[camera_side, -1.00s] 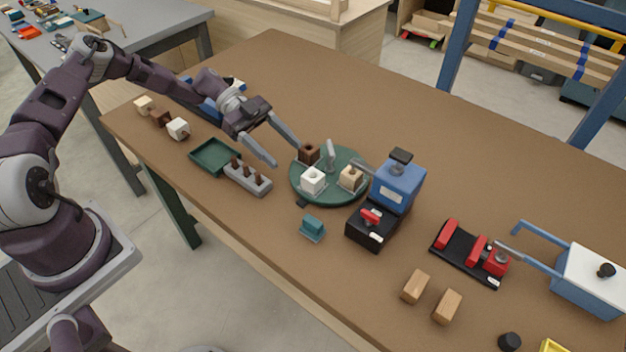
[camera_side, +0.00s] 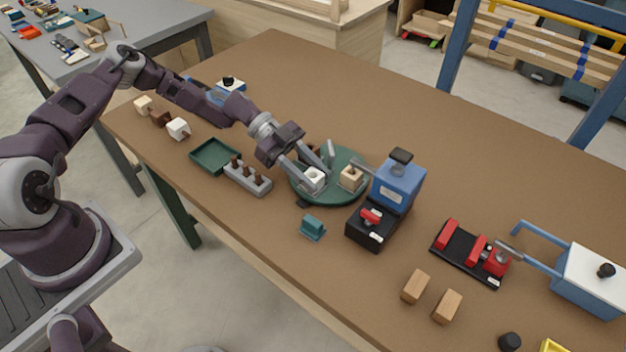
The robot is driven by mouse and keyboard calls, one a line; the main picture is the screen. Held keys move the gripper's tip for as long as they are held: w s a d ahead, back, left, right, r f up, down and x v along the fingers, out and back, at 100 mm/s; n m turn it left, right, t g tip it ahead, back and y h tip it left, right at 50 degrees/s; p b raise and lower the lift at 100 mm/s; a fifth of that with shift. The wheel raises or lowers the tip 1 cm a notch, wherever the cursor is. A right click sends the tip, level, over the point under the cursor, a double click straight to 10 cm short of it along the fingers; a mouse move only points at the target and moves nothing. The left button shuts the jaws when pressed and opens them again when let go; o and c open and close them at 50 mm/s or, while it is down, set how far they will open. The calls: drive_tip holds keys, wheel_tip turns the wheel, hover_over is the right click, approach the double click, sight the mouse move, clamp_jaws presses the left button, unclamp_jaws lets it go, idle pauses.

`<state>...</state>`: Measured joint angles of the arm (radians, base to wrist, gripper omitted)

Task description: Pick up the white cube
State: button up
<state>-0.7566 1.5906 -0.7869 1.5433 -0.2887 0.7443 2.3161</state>
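The white cube (camera_side: 314,178), with a dark hole in its top, sits on the green round turntable (camera_side: 335,197) near its front left edge. My gripper (camera_side: 315,174) is down at the turntable with one finger on each side of the white cube. The fingers are apart; whether they touch the cube cannot be told. The light wood cube (camera_side: 351,177) sits to the right on the same turntable. The dark brown cube (camera_side: 308,154) behind is mostly hidden by my gripper.
A blue and black machine (camera_side: 397,186) stands close right of the turntable. A grey peg holder (camera_side: 247,179) and green tray (camera_side: 213,157) lie to the left. A small teal block (camera_side: 312,228) is in front. Another whitish cube (camera_side: 178,128) is at the far left.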

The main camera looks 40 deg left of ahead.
clamp_jaws()
drive_tip(key=shift+r, duration=0.1)
